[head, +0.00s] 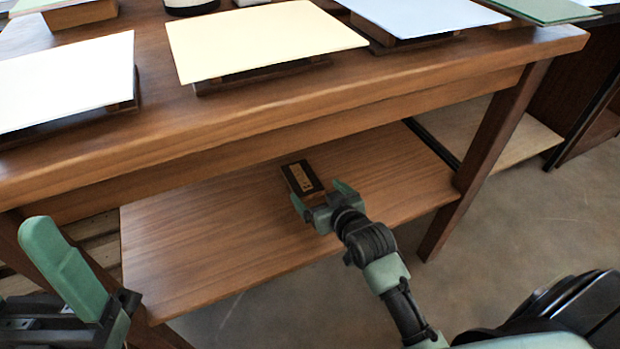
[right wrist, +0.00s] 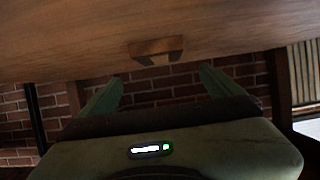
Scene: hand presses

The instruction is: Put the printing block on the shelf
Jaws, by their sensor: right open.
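The printing block (head: 302,178), a small dark brown block with a lighter tan top panel, lies on the wooden lower shelf (head: 200,245) under the table. My right gripper (head: 318,191) is over the shelf at the block's near end, open and empty. In the right wrist view the block (right wrist: 157,50) sits against the wood surface, ahead of and between the two spread green fingers (right wrist: 160,88), apart from both. My left gripper (head: 85,270) is at the lower left of the head view, away from the block; its opening is not clear.
The table top (head: 300,95) overhangs the shelf and carries white, cream (head: 260,42) and blue (head: 425,14) sheets on wooden blocks. A table leg (head: 490,160) stands right of my right arm. The shelf left of the block is clear.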

